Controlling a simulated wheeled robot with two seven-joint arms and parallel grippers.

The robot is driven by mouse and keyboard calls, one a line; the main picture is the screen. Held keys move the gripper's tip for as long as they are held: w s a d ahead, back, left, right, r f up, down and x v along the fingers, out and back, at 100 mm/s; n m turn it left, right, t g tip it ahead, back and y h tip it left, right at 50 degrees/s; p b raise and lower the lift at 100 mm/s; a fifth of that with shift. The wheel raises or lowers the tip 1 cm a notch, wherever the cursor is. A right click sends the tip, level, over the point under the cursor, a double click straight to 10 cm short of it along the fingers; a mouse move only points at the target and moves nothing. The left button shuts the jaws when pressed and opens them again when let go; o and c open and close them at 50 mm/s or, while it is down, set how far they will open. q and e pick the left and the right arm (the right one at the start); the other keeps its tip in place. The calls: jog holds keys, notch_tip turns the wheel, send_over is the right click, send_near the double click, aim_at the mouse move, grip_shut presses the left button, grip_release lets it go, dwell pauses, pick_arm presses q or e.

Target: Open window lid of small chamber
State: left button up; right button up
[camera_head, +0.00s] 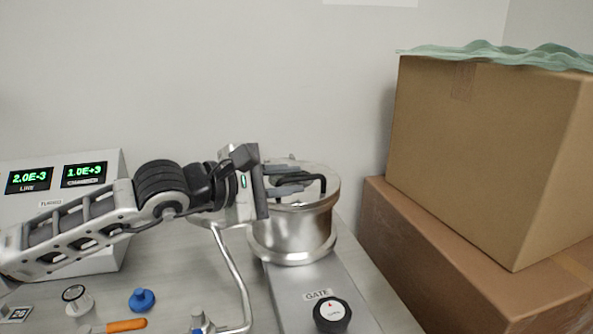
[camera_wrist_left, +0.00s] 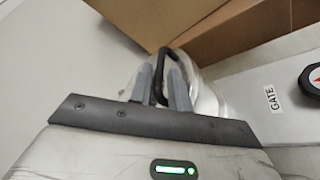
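The small chamber (camera_head: 292,232) is a shiny metal cylinder on a flat metal base, with a clear round window lid (camera_head: 322,172) lying on top. The lid carries a black loop handle (camera_head: 321,182), also seen in the left wrist view (camera_wrist_left: 161,58). My left gripper (camera_head: 296,183) reaches in from the left just above the lid. Its two grey fingers (camera_wrist_left: 160,82) stand apart on either side of part of the handle, with a gap still showing. The gripper body hides the lid's left part in the head view. My right gripper is not in view.
Two stacked cardboard boxes (camera_head: 480,150) stand close on the right, with green wrap (camera_head: 500,54) on top. A gauge display (camera_head: 60,205) stands at left. A GATE knob (camera_head: 331,314) sits in front of the chamber. A bent metal pipe (camera_head: 238,280) runs beside it.

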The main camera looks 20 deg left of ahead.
pick_arm(q)
jog(key=shift+x, duration=1.1)
grip_shut()
